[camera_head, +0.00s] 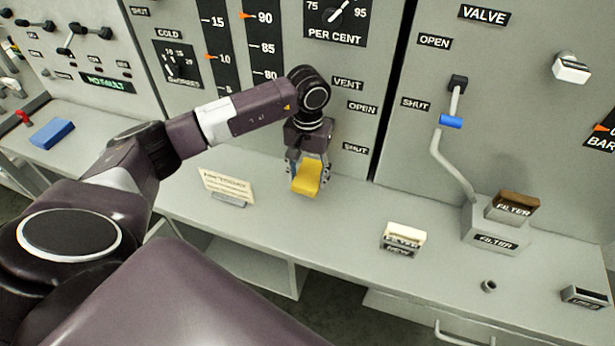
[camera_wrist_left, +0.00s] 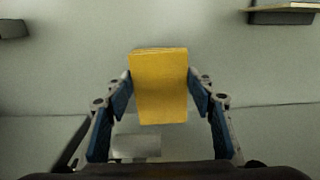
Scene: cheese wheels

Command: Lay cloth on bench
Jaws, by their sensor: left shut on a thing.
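A folded yellow cloth (camera_head: 306,178) is held in my left gripper (camera_head: 307,172) over the grey bench (camera_head: 340,217), close to the upright panel. In the left wrist view the yellow cloth (camera_wrist_left: 159,86) sits between the two blue-padded fingers of my left gripper (camera_wrist_left: 160,92), which are shut on its sides. I cannot tell whether the cloth's lower edge touches the bench top. My right gripper is not in view.
A small sign card (camera_head: 228,186) stands left of the cloth. A white filter block (camera_head: 403,238) and a filter housing with a brown-topped filter (camera_head: 513,205) are to the right. A blue block (camera_head: 51,133) lies far left.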

